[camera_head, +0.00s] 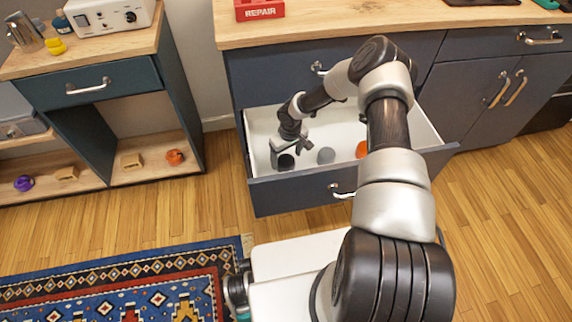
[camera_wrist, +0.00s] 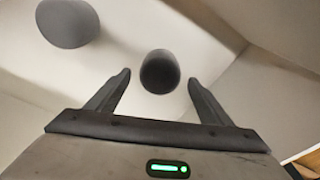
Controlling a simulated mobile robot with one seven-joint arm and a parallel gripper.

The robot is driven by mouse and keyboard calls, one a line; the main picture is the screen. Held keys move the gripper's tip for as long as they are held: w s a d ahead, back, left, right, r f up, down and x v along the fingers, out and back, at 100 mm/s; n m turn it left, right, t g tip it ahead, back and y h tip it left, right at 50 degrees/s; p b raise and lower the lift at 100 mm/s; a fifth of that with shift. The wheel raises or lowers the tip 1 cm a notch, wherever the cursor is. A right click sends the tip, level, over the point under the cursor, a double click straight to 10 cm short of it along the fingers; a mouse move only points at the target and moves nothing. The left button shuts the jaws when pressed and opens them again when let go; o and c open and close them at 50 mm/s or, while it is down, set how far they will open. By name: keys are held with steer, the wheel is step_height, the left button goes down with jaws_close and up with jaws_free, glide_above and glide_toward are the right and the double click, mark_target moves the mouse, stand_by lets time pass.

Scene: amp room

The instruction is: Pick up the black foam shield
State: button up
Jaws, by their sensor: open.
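The black foam shield (camera_head: 286,162) sits in the open white-lined drawer (camera_head: 350,186), near its left front corner. In the wrist view it shows as a dark rounded piece (camera_wrist: 160,72) just beyond and between my fingertips. My gripper (camera_wrist: 160,85) is open, with one finger on each side of the line to the shield. I see no contact between the fingers and the shield. In the head view my gripper (camera_head: 283,148) is inside the drawer, right by the shield and partly over it.
A grey foam piece (camera_head: 326,155) lies to the right of the black one in the drawer; it shows at upper left in the wrist view (camera_wrist: 68,22). An orange piece (camera_head: 362,149) lies further right, partly behind my arm. The drawer walls stand close by.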

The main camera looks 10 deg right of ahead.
mark_target(286, 159)
step_height(286, 159, down, 2)
steer(key=shift+w+f, duration=0.1)
steer(key=c, duration=1.1)
steer(key=shift+c, duration=0.2)
step_height(286, 159, up, 10)
steer(key=shift+r+p, duration=0.1)
steer(key=shift+p, duration=1.1)
